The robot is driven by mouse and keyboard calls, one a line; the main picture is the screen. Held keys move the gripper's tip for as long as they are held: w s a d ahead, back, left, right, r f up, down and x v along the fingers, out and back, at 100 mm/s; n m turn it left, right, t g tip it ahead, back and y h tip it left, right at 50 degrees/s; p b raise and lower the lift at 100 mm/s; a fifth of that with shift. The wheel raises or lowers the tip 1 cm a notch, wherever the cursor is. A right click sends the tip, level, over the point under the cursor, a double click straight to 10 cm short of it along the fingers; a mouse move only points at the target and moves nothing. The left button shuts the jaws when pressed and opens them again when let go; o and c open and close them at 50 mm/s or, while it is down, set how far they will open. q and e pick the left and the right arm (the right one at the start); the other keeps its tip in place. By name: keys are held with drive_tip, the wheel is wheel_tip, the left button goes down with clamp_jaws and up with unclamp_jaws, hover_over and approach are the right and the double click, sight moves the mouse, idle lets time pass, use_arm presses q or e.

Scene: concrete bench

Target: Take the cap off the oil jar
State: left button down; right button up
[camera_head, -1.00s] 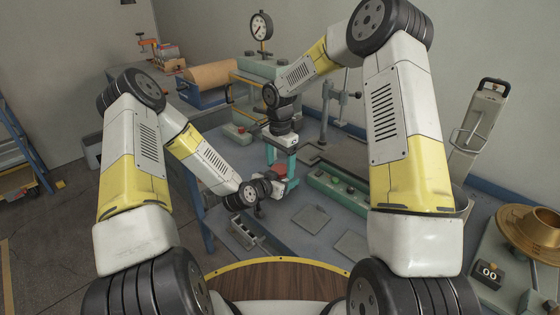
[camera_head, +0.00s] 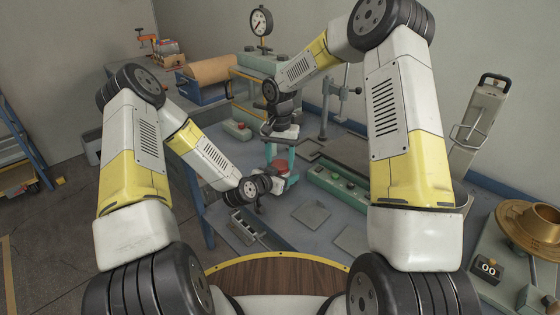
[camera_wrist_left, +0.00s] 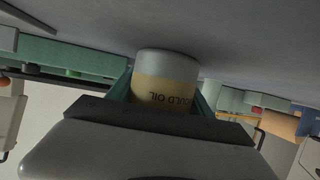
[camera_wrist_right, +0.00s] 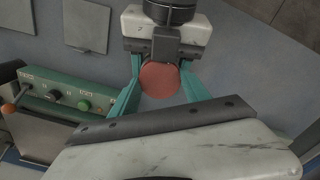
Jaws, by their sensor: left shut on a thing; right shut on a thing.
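The oil jar (camera_wrist_left: 165,92) is a pale cylinder with a cream label whose lettering reads upside down in the left wrist view. My left gripper (camera_head: 283,186) is shut on its body from the side, with teal fingers on both sides. The red round cap (camera_wrist_right: 160,80) shows from above in the right wrist view. My right gripper (camera_head: 280,158) points down over the jar and is shut on the cap, one teal finger on each side. In the head view the grippers and arms hide most of the jar. I cannot tell whether the cap still touches the jar.
A green control box (camera_head: 338,187) with buttons lies just right of the grippers. Flat grey plates (camera_head: 311,214) lie on the bench in front. A post stand (camera_head: 328,110) and a dial gauge (camera_head: 261,23) stand behind. A brass-coloured part (camera_head: 530,232) is far right.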

idle(0.3)
drive_tip(key=o, duration=1.5)
drive_tip(key=shift+o, duration=0.2)
drive_tip(key=shift+r, duration=2.3)
drive_tip(key=shift+c, duration=0.4)
drive_tip(key=shift+s+r+m, duration=0.15)
drive_tip(key=shift+r+m, duration=0.3)
drive_tip(key=shift+m, duration=0.75)
wheel_tip(320, 180, up, 2)
drive_tip(key=m, duration=0.3)
drive_tip(key=shift+r+m, duration=0.15)
drive_tip(key=shift+m, duration=0.25)
wheel_tip(320, 180, down, 8)
drive_tip(key=shift+r, duration=0.1)
